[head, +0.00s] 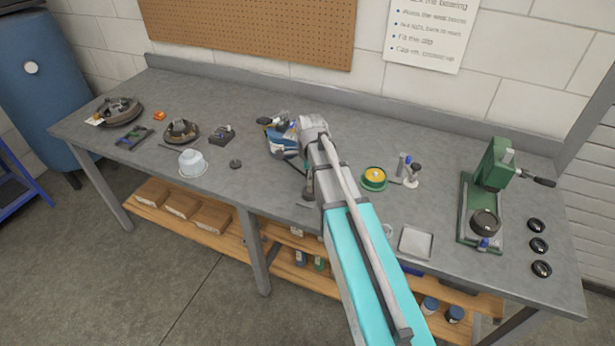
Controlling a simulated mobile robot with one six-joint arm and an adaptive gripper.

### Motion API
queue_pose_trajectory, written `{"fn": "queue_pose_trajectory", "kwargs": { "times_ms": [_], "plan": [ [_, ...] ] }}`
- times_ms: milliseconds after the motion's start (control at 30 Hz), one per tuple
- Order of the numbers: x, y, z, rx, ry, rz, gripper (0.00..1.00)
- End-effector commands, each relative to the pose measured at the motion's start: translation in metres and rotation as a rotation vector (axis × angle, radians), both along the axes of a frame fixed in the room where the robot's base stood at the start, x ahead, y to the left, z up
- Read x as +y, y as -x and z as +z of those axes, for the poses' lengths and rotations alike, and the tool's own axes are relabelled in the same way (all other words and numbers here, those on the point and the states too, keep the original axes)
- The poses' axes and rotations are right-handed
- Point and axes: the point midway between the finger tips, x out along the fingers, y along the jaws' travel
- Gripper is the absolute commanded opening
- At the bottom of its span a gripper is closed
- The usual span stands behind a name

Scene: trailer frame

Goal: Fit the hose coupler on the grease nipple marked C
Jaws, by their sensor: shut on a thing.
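My arm reaches from the bottom edge over the middle of the bench, and its far end hangs near a blue device (281,145). My gripper's fingers cannot be made out; the arm covers that spot. The hose coupler cannot be told apart. A thin dark line (294,166), perhaps a hose, runs from the blue device towards the arm. The grease nipples and the letter C are too small or hidden to see. A dark part (308,184) shows at the arm's left side; I cannot tell what it is.
The grey bench (225,110) has hubs and small parts at left, with a white bowl (193,163). Right of my arm are a yellow-green tin (374,178), a small tray (415,242), a green press (493,168) and several black rings (539,246). A pegboard (262,30) hangs behind.

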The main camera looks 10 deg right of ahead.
Motion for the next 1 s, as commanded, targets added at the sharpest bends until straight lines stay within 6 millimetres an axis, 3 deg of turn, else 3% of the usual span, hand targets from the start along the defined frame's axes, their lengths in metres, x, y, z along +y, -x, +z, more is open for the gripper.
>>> {"fn": "queue_pose_trajectory", "kwargs": {
  "times_ms": [1000],
  "plan": [
    [-0.0004,0.0,-0.0078,0.0,0.0,-0.001,0.0]
  ]
}}
